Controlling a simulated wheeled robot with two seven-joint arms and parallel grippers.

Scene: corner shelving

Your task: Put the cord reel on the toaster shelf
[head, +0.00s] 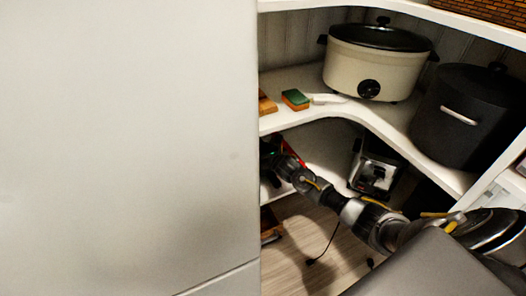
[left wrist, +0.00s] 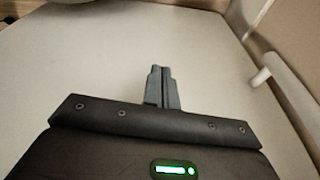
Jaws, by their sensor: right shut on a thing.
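The toaster (head: 375,172) is silver and black and stands on the middle shelf (head: 325,150), under the shelf with the slow cooker. My right arm crosses in front from the lower right. My right gripper (head: 271,152) is at the left end of that toaster shelf, beside the pale panel's edge. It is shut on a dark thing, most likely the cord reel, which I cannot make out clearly. A thin red piece (head: 294,154) shows just beside the gripper. My left gripper (left wrist: 161,86) shows in the left wrist view with its fingers together and nothing between them.
A large pale panel (head: 130,140) fills the left and hides the shelving behind it. The upper shelf (head: 290,121) holds a sponge (head: 295,99), a slow cooker (head: 375,62) and a black pot (head: 465,115). A dark cord (head: 325,245) hangs over the wooden floor.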

